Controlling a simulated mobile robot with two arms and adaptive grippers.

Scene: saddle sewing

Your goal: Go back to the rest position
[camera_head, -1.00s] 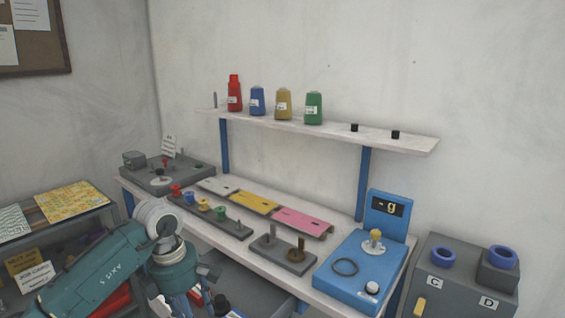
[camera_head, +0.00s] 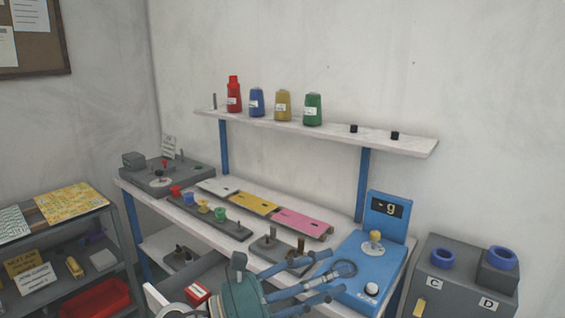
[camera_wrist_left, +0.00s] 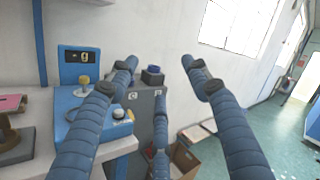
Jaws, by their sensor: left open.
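My left gripper (camera_head: 325,280) comes in at the bottom of the head view, over the front edge of the workbench near the blue scale (camera_head: 349,292). Its blue fingers are spread and hold nothing. In the left wrist view the open fingers (camera_wrist_left: 160,85) point past the scale (camera_wrist_left: 68,103) toward the grey cabinet (camera_wrist_left: 140,103) and the open floor. Part of the scale's front and of the grey peg base (camera_head: 268,252) is hidden behind the fingers in the head view. My right gripper is not in view.
The workbench (camera_head: 225,222) carries a spool rack (camera_head: 212,212) and white, yellow and pink plates. Thread cones stand on the shelf (camera_head: 270,124) above. An open drawer (camera_head: 190,282) is below. The grey cabinet stands right, and a low rack (camera_head: 98,240) stands left. The floor (camera_wrist_left: 237,142) shows room.

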